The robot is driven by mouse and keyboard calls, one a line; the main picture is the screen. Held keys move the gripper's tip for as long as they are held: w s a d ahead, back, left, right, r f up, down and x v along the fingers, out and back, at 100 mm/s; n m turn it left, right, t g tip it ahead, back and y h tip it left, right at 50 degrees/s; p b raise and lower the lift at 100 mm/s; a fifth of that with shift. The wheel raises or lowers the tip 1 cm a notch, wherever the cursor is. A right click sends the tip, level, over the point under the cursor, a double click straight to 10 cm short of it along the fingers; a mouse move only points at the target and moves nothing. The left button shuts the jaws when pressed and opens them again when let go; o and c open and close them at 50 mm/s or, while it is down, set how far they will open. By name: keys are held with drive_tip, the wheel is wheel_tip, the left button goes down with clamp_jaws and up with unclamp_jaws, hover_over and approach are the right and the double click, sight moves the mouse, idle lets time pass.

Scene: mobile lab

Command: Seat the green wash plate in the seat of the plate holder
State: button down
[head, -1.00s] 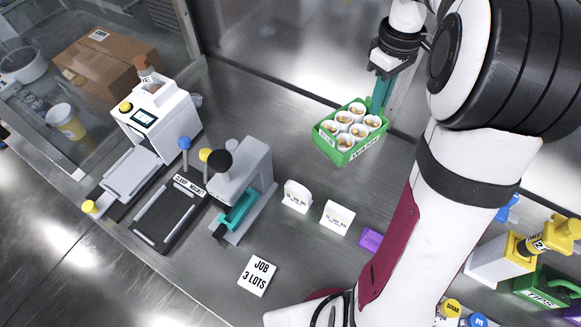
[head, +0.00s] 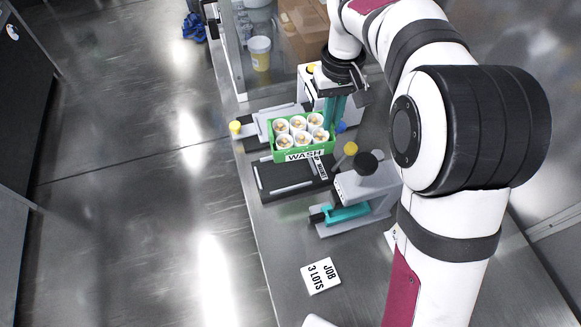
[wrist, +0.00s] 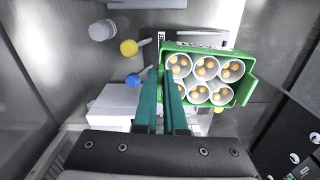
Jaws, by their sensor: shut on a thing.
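The green wash plate (head: 305,155), a tray with several white cups in it, is in my gripper (head: 336,112). In the wrist view, the two teal fingers (wrist: 164,85) are shut on the plate's (wrist: 213,46) left wall. The plate appears raised and level, above the space between two dark stations. The nearer dark bed with grey rails (head: 275,182) looks like the plate holder, partly hidden by the plate. I cannot tell the gap between them.
A grey press-like device (head: 365,190) with a teal part stands to the right of the bed. A blue knob (wrist: 133,80) and a yellow knob (wrist: 128,47) rise close to the plate. A white machine (head: 312,85) stands behind. A JOB card (head: 320,276) lies in front.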

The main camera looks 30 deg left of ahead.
sight(314, 127)
drive_tip(key=shift+n, duration=0.5)
drive_tip(key=a+f, duration=0.1)
drive_tip(key=s+a+f, duration=0.1)
drive_tip(key=a, duration=0.1)
drive_tip(key=shift+s+f, duration=0.2)
drive_tip(key=shift+f, duration=0.05)
wheel_tip(314, 127, down, 10)
drive_tip(key=shift+r, duration=0.25)
drive_tip(key=c, duration=1)
unclamp_jaws()
drive_tip(key=shift+f, duration=0.1)
wheel_tip(314, 127, up, 12)
drive_tip(key=shift+r, duration=0.1)
